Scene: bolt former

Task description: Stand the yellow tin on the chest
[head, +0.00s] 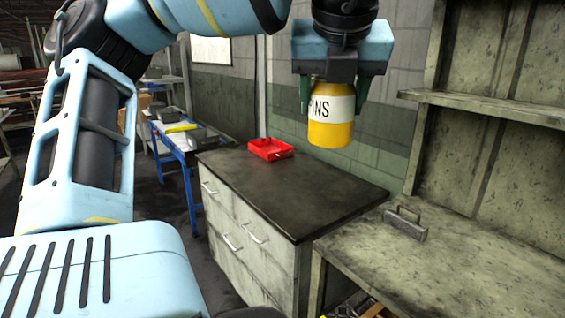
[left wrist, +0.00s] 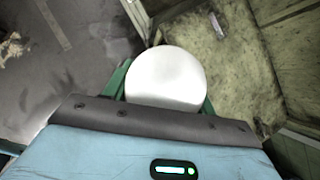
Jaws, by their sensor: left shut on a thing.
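The yellow tin (head: 331,130) has a white label with dark letters ending in "INS". My left gripper (head: 334,98) is shut on it from above and holds it upright in the air. In the head view the tin appears above the back part of the chest's dark top. The chest (head: 290,190) has a dark flat top and pale drawers with metal handles. In the left wrist view the tin's round white lid (left wrist: 166,78) shows between the green fingers. My right gripper is not in view.
A red tray (head: 270,149) sits at the back left of the chest top; the rest of the top is clear. A worn bench with shelves (head: 470,260) stands to the right, with a grey metal block (head: 405,224) on it. A blue-framed table (head: 178,150) stands behind left.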

